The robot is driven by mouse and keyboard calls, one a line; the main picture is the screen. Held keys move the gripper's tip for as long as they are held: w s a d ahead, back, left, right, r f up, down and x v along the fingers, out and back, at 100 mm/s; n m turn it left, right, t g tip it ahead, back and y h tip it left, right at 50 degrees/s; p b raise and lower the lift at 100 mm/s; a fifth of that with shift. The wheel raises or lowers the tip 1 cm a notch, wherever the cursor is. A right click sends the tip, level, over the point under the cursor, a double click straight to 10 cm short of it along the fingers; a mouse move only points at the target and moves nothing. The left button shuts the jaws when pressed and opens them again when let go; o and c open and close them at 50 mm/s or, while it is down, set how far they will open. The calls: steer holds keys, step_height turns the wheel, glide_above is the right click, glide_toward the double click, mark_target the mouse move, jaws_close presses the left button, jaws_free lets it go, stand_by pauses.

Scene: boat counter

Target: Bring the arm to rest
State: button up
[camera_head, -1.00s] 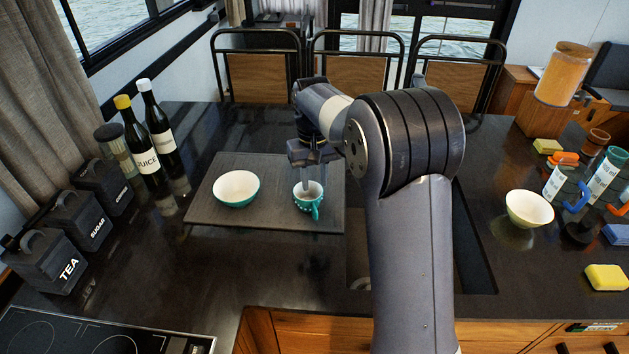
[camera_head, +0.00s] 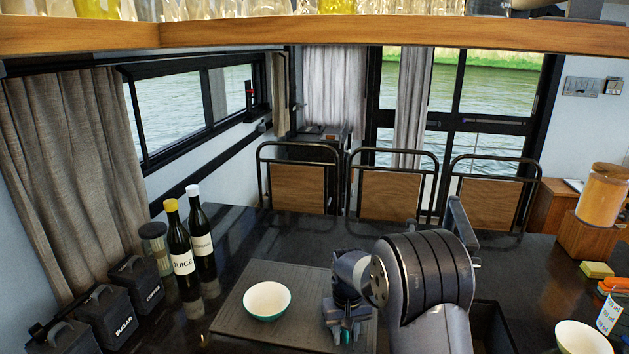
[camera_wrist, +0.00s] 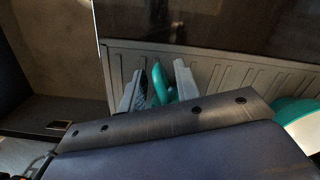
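My gripper (camera_head: 345,328) is low over the dark ribbed board (camera_head: 240,323) on the counter. In the wrist view its two pale fingers (camera_wrist: 160,88) stand apart, with the curved teal handle of the cup (camera_wrist: 161,84) between them. Gaps show beside the handle, so the fingers look open; whether one touches the cup is hard to tell. In the head view only bits of the teal cup (camera_head: 357,328) show around the fingers; the rest is hidden by my gripper.
A white and teal bowl (camera_head: 267,300) sits on the board left of my gripper. Two bottles (camera_head: 181,251) and black canisters (camera_head: 123,322) stand further left. A pale bowl (camera_head: 582,339) is at right. Chairs (camera_head: 392,193) line the far side; a wooden shelf (camera_head: 300,32) crosses the top.

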steer(key=shift+s+r, duration=0.1)
steer(key=shift+r, duration=0.8)
